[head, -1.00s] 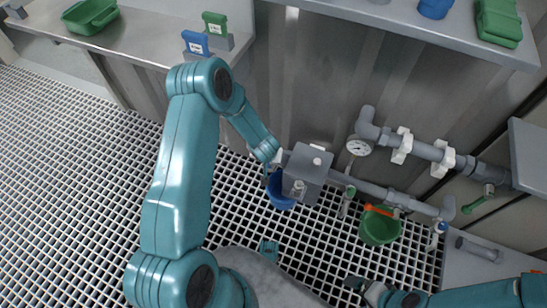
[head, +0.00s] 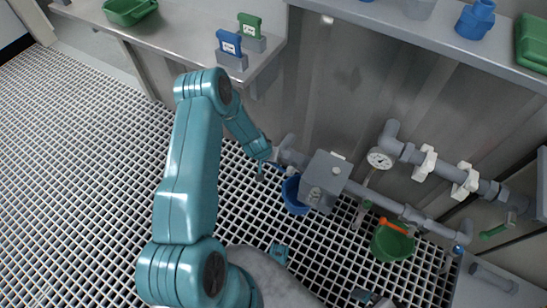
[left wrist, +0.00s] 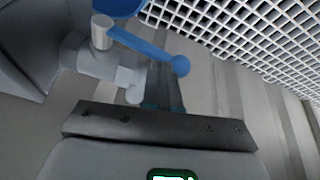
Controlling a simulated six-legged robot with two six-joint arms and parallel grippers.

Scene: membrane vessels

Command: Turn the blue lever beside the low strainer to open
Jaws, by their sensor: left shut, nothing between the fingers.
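The blue lever (left wrist: 150,48) is large in the left wrist view, running from a pale grey valve stem to a round blue end. My left gripper (left wrist: 165,90) is shut and empty, its dark fingers close to the lever's round end; I cannot tell whether they touch. In the head view my left gripper (head: 261,173) is at the left end of the low pipe, beside the grey box-shaped body (head: 327,178), perhaps the strainer. The lever is mostly hidden there. My right gripper (head: 364,296) is at the bottom edge, partly cut off; its jaws are unclear.
A blue bucket (head: 292,196) is below the grey body, and a green bucket (head: 391,244) is farther right. A pressure gauge (head: 379,158) and upper pipe are on the right. A shelf (head: 390,18) overhangs the wall. Grating covers the floor.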

